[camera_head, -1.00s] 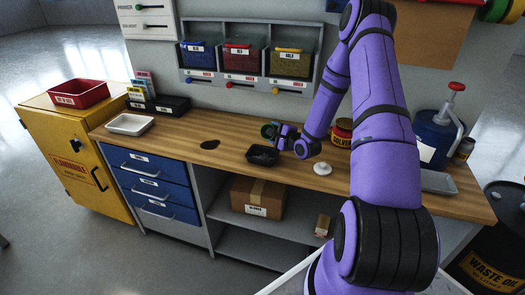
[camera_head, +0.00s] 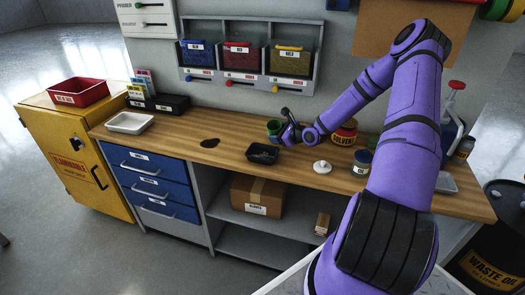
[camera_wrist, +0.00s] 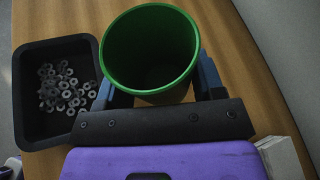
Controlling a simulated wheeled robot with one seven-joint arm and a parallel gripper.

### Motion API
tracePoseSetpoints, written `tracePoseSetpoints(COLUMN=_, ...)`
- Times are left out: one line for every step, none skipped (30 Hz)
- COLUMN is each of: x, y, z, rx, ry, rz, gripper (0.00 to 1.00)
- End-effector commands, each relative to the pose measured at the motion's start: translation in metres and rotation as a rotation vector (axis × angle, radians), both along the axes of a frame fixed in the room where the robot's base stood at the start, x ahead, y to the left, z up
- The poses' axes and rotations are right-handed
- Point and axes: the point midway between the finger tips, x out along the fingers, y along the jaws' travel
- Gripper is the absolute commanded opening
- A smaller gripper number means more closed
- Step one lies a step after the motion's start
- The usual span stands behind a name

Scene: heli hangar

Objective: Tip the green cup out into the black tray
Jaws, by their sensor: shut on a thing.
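The green cup (camera_head: 273,127) is upright at the back of the wooden bench, just behind and right of the black tray. My gripper (camera_head: 284,130) is shut on the cup. In the wrist view its fingers (camera_wrist: 157,82) hold the cup (camera_wrist: 116,62) from both sides, and I look down into its open mouth. The inside is dark, and no pieces show in it. The black tray (camera_head: 250,158) sits on the bench. In the wrist view the tray (camera_wrist: 45,128) is left of the cup and holds several grey ring-shaped pieces (camera_wrist: 64,86).
A white lid-like disc (camera_head: 322,167), a solvent can (camera_head: 344,134) and a blue jar (camera_head: 362,163) stand right of the tray. A dark stain (camera_head: 210,142) marks the bench to its left. A white tray (camera_head: 130,123) lies at the far left. Bins (camera_head: 240,60) hang above.

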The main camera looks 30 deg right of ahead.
Motion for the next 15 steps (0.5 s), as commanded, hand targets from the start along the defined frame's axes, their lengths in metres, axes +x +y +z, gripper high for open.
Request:
tracePoseSetpoints(x=0.001, y=-0.003, z=-0.001, rx=0.029, ry=0.01, rz=-0.002, gripper=0.34)
tracePoseSetpoints(x=0.001, y=-0.004, z=0.0, rx=0.047, ry=0.017, rz=-0.002, gripper=0.34)
tracePoseSetpoints(x=0.002, y=-0.006, z=-0.001, rx=0.069, ry=0.027, rz=-0.004, gripper=0.34)
tracePoseSetpoints(x=0.002, y=-0.007, z=-0.001, rx=0.087, ry=0.035, rz=-0.003, gripper=0.34)
tracePoseSetpoints(x=0.002, y=-0.008, z=-0.002, rx=0.103, ry=0.042, rz=-0.002, gripper=0.34)
tracePoseSetpoints(x=0.003, y=-0.009, z=-0.002, rx=0.124, ry=0.051, rz=-0.001, gripper=0.34)
tracePoseSetpoints(x=0.004, y=-0.01, z=-0.002, rx=0.141, ry=0.057, rz=-0.003, gripper=0.34)
tracePoseSetpoints(x=0.004, y=-0.012, z=-0.002, rx=0.155, ry=0.064, rz=-0.003, gripper=0.34)
tracePoseSetpoints(x=0.005, y=-0.012, z=-0.003, rx=0.175, ry=0.071, rz=-0.002, gripper=0.34)
tracePoseSetpoints(x=0.005, y=-0.012, z=-0.003, rx=0.188, ry=0.078, rz=0.0, gripper=0.34)
tracePoseSetpoints(x=0.005, y=-0.013, z=-0.003, rx=0.202, ry=0.083, rz=0.0, gripper=0.34)
tracePoseSetpoints(x=0.005, y=-0.015, z=-0.004, rx=0.22, ry=0.092, rz=-0.002, gripper=0.34)
tracePoseSetpoints(x=0.006, y=-0.016, z=-0.004, rx=0.234, ry=0.097, rz=-0.002, gripper=0.34)
tracePoseSetpoints(x=0.006, y=-0.015, z=-0.005, rx=0.242, ry=0.101, rz=0.0, gripper=0.34)
tracePoseSetpoints(x=0.006, y=-0.014, z=-0.006, rx=0.251, ry=0.105, rz=0.001, gripper=0.34)
